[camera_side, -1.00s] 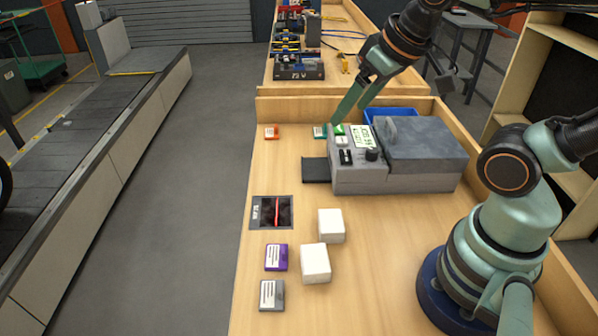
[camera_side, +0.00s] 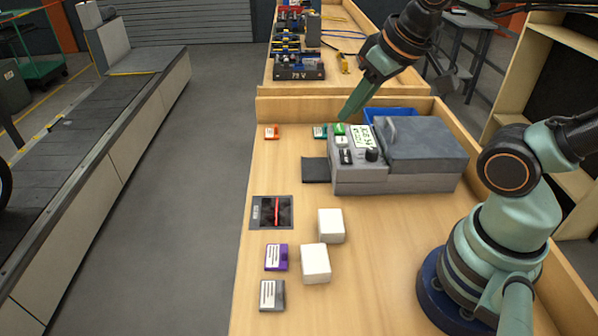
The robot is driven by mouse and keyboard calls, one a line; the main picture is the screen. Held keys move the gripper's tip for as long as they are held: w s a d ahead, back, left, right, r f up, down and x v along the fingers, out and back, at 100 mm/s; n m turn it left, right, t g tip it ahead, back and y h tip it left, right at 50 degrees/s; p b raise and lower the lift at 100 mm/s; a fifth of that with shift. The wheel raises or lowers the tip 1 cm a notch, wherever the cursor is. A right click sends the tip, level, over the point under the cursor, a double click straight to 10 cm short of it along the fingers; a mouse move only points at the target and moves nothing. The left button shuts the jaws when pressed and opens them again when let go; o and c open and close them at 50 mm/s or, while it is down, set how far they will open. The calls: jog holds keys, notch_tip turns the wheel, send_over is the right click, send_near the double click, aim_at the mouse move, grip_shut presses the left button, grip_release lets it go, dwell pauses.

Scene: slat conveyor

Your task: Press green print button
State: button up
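The grey label printer (camera_side: 358,182) stands on the wooden bench, with a small screen, a black knob and several buttons on its sloped panel. The green print button (camera_side: 339,129) is at the panel's upper left corner, above a white button (camera_side: 341,141). My gripper (camera_side: 343,117) points down and to the left, its fingers closed together and empty. Its fingertips appear just above the green button or close behind it. I cannot tell from this view whether they touch it.
A blue bin (camera_side: 394,112) sits behind the printer. A teal cartridge (camera_side: 319,132) is close to its left, and an orange one (camera_side: 271,132) is farther left. White blocks (camera_side: 316,263), a purple cartridge (camera_side: 276,257) and a grey cartridge (camera_side: 271,295) lie in front.

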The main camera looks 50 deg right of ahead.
grip_shut()
dwell(1.4)
